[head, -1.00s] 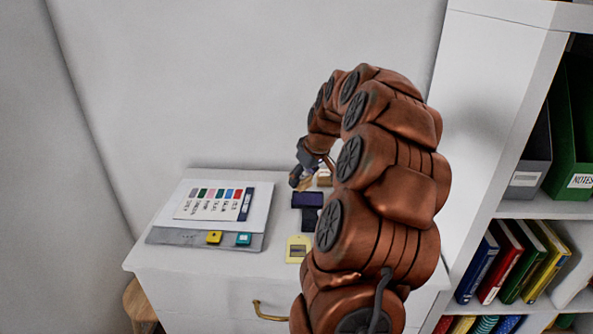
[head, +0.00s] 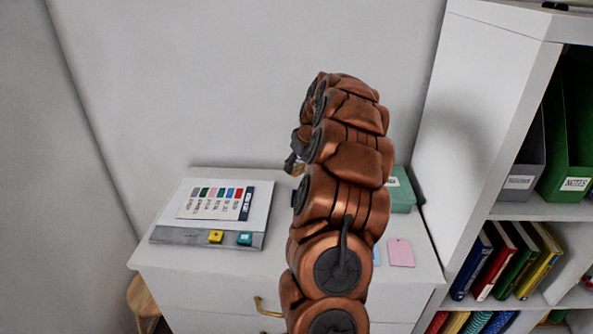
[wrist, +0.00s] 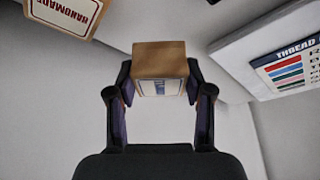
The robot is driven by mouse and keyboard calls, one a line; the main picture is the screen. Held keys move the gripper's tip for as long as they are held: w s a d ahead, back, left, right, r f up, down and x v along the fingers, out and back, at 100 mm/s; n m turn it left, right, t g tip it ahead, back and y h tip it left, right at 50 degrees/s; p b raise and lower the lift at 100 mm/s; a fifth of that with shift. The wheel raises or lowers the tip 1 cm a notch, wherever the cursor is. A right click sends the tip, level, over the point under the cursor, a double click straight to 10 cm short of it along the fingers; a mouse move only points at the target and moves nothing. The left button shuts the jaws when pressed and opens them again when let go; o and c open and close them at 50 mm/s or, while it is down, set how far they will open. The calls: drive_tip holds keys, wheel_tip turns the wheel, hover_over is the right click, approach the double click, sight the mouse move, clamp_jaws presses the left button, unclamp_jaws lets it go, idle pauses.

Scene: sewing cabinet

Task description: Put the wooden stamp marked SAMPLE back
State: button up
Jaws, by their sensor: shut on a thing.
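My gripper (wrist: 160,84) is shut on a light wooden block stamp (wrist: 161,58) in the wrist view, one finger on each side of it. The stamp has a pale label on its near face; its lettering is too foreshortened to read. In the head view my gripper (head: 292,160) is over the back of the white cabinet top, with a small tan bit of the stamp (head: 299,169) showing beside it. A second wooden stamp marked HANDMADE (wrist: 62,14) is at the upper left of the wrist view, apart from the held one.
A thread chart (head: 217,201) lies on a grey board (head: 185,236) with a yellow piece (head: 216,236) and a teal piece (head: 244,239). A green box (head: 402,192) and a pink tag (head: 400,252) are on the right. A bookshelf (head: 483,110) stands right. My arm hides the middle.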

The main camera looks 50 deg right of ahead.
sight(297, 172)
wheel_tip(297, 172, down, 2)
drive_tip(key=shift+s+a+f+p, duration=0.1)
drive_tip(key=shift+p, duration=0.4)
drive_tip(key=shift+f, duration=0.35)
drive_tip(key=shift+f, duration=0.15)
drive_tip(key=o, duration=1.2)
drive_tip(key=shift+c, duration=0.2)
drive_tip(key=b+v, duration=0.3)
drive_tip(key=v, duration=0.9)
drive_tip(key=shift+b, duration=0.4)
